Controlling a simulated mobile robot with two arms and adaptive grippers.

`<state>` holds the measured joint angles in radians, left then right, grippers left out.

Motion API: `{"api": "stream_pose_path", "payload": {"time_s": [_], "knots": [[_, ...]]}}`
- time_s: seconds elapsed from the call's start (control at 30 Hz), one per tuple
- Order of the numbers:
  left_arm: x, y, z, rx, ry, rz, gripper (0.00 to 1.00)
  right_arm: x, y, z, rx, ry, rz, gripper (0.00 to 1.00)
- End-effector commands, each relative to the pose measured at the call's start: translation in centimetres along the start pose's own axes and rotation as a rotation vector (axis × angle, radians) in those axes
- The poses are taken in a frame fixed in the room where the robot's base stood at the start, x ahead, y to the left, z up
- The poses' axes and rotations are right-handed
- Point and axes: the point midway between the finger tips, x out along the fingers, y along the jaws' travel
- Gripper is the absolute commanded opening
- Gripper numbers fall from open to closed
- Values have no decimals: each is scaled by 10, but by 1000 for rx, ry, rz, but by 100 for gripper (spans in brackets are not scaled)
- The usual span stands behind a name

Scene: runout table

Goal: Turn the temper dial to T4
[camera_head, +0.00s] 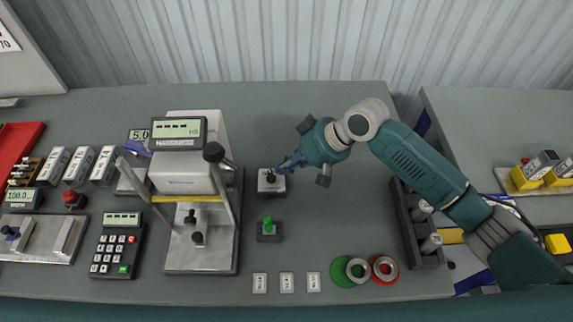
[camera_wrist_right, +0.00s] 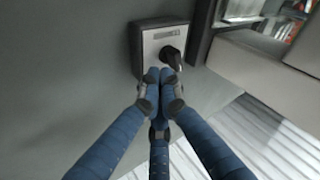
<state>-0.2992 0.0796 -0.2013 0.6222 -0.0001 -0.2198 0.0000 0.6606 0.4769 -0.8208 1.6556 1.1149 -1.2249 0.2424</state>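A small light-grey box with a black knob, apparently the temper dial (camera_head: 270,184), sits on the table right of the press. Its markings are too small to read. In the right wrist view the dial box (camera_wrist_right: 160,45) shows its black knob (camera_wrist_right: 173,54) and a small label strip. My right gripper (camera_head: 284,166) reaches in from the right with its fingers at the box's upper edge. In the wrist view its blue fingertips (camera_wrist_right: 161,74) are drawn together right beside the knob, with nothing visible between them. My left gripper is not in view.
The press (camera_head: 185,200) with a display stands close left of the dial. A green-knobbed box (camera_head: 269,229) is just in front of it. The table between dial and rack is bare.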

Motion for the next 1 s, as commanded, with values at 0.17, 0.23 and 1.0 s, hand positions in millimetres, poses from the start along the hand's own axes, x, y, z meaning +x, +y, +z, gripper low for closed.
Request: {"api": "stream_pose_path", "payload": {"time_s": [0.17,0.23,1.0], "knots": [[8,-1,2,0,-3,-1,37,7,-3,-6,-114,-60,-61,0],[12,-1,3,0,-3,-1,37,8,-4,-7,-157,-82,-85,0],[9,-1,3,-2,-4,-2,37,11,-4,-18,-195,-102,-106,0]]}}
